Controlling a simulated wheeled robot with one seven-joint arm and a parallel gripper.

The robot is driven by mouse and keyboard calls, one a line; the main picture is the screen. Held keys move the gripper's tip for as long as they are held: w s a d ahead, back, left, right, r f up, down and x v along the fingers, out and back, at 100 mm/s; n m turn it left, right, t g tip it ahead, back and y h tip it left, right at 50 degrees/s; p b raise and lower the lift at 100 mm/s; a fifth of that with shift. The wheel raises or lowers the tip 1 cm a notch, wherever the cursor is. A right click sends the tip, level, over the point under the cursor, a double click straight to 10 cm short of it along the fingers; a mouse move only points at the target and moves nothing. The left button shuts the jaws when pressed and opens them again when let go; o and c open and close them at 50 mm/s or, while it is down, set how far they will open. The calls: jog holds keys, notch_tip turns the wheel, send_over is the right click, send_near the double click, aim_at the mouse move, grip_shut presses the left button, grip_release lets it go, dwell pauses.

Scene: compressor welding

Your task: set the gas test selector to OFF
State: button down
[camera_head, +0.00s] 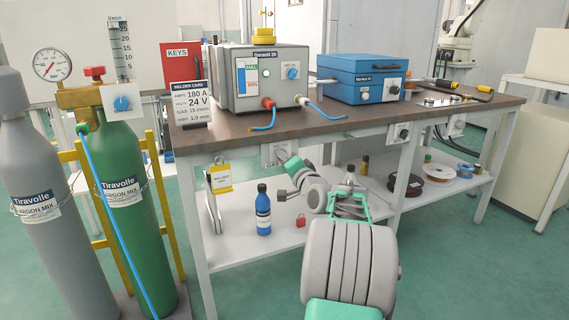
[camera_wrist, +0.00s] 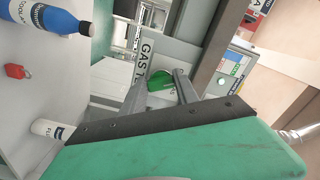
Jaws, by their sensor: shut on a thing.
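The gas test selector's pale plate (camera_head: 270,155) is on the front edge of the bench, under the welder. In the wrist view its plate (camera_wrist: 149,57) carries lettering starting "GAS T". Its green knob (camera_wrist: 160,80) sits between the two fingers of my gripper (camera_wrist: 162,79), which is shut on it. In the head view my gripper (camera_head: 284,157) reaches up to the plate from below and right and hides most of the knob. The knob's pointer and the position marks cannot be read.
The bench top (camera_head: 230,137) bears the grey welder (camera_head: 262,78) and a blue case (camera_head: 361,79). On the lower shelf (camera_head: 240,250) stand a blue bottle (camera_head: 263,212) and a red padlock (camera_head: 300,220). A green gas cylinder (camera_head: 130,200) is at left. A yellow tag (camera_head: 220,178) hangs left of my gripper.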

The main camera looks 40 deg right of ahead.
dwell(0.4)
jog(key=c, duration=0.9)
grip_release()
jog(key=p+v, duration=0.2)
jog(key=v, duration=0.6)
jog(key=shift+w, duration=0.1)
